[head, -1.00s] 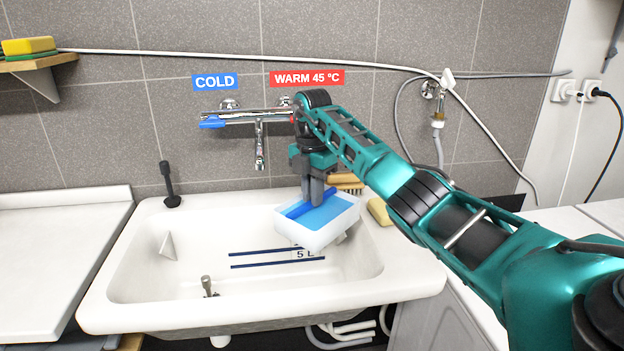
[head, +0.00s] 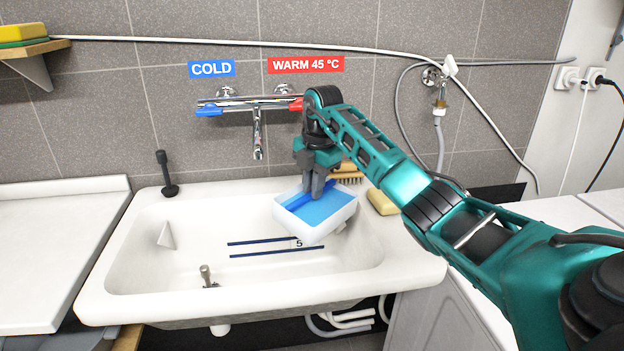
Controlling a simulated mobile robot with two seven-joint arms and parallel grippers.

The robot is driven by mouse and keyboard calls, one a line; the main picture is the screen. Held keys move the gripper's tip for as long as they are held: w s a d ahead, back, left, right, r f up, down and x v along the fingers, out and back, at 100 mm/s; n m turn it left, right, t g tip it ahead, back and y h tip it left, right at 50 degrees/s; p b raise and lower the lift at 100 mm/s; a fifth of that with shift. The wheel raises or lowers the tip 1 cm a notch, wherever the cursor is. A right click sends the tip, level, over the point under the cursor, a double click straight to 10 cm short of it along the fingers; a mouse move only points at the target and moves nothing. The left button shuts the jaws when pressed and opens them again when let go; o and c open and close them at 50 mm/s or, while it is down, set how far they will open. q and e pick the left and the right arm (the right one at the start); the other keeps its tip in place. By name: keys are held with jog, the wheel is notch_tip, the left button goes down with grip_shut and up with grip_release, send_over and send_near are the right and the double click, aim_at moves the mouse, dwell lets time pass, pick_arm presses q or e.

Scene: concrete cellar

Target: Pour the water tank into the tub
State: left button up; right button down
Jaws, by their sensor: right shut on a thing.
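The water tank (head: 298,231) is a white open box with blue water in it. It hangs over the right part of the white tub (head: 130,300), a basin with dark level lines and a "5" mark, and hides part of the marking. The tank is slightly tilted. My right gripper (head: 314,194) is shut on the tank, its dark fingers reaching down at the tank's far side near a blue strip. The exact grip point is partly hidden. No stream of water shows. My left gripper is not in view.
A wall tap (head: 257,135) with blue and red handles is behind the tub. A yellow block (head: 382,202) and a brush (head: 349,178) lie at the back right rim. A black stopper (head: 167,180) stands at the back left rim. White worktops flank the tub.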

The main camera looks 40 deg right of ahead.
jog(key=shift+s+d+r+t, duration=0.1)
jog(key=shift+r+t, duration=0.05)
jog(key=shift+t, duration=0.35)
jog(key=shift+s+r+t+b, duration=0.15)
jog(key=shift+r+t+b, duration=0.15)
jog(key=shift+r+b, duration=0.1)
jog(key=shift+s+t+b, duration=0.25)
jog(key=shift+t+b, duration=0.25)
jog(key=shift+b, duration=0.1)
jog(key=shift+r+y, duration=0.15)
jog(key=shift+y, duration=0.15)
